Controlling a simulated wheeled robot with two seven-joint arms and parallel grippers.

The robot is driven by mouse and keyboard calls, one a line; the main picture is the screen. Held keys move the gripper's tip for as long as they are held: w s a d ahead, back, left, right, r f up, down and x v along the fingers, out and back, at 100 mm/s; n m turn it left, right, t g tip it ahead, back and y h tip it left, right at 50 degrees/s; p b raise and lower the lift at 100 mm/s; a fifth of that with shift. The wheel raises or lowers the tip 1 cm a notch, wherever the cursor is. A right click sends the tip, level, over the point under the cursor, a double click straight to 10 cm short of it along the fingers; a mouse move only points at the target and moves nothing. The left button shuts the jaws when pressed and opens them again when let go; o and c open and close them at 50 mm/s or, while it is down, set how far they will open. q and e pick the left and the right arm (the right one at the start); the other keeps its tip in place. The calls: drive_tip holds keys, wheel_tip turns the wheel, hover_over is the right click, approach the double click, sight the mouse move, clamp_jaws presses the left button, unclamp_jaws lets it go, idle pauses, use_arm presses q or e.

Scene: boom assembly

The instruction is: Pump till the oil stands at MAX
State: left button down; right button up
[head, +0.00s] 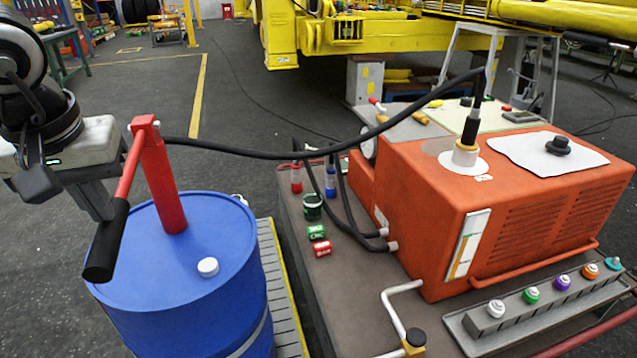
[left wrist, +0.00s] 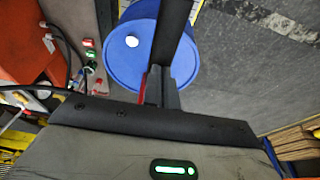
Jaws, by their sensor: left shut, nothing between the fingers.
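The hand pump (head: 160,180) stands upright in red on the blue drum (head: 215,270). Its red lever slopes down to a black grip (head: 106,240). My left gripper (head: 103,212) is shut and empty, its fingertips beside the upper end of the grip; whether they touch cannot be told. In the left wrist view the fingers (left wrist: 160,88) are by the dark grip, over the drum. A black hose (head: 290,154) runs from the pump to a nozzle (head: 470,135) in the orange unit (head: 420,190). Its level gauge (head: 467,245) shows at an angle; the oil level is unreadable.
A white cap (head: 208,267) sits on the drum. The cart (head: 325,265) holds small cans, hoses and a rail of coloured knobs (head: 540,305). A dark cap (head: 559,144) lies on a white cloth on the unit. Open floor lies behind the drum.

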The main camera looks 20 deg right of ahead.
use_arm(q)
drive_tip(key=shift+s+b+x, duration=0.25)
drive_tip(key=shift+b+x, duration=0.1)
drive_tip(key=shift+x, duration=0.6)
drive_tip(key=w+p+v, duration=0.2)
drive_tip(key=p+v, duration=0.5)
drive_tip(key=v, duration=0.2)
drive_tip(key=w+r+p+v, duration=0.1)
drive_tip(key=w+p+v, duration=0.1)
drive_tip(key=p+v, duration=0.6)
drive_tip(key=shift+w+v, duration=0.2)
drive_tip(key=shift+v, duration=0.7)
use_arm(e)
drive_tip(key=shift+n+g+h, duration=0.4)
drive_tip(key=shift+g+h, duration=0.1)
drive_tip(key=shift+g, duration=0.2)
drive_tip(key=r, duration=0.1)
drive_tip(key=d+r, duration=0.1)
drive_tip(key=r, duration=0.3)
drive_tip(key=shift+s+d, duration=0.3)
use_arm(q)
drive_tip(key=shift+w, duration=0.1)
use_arm(e)
drive_tip(key=shift+s+a, duration=0.15)
drive_tip(key=shift+s, duration=0.1)
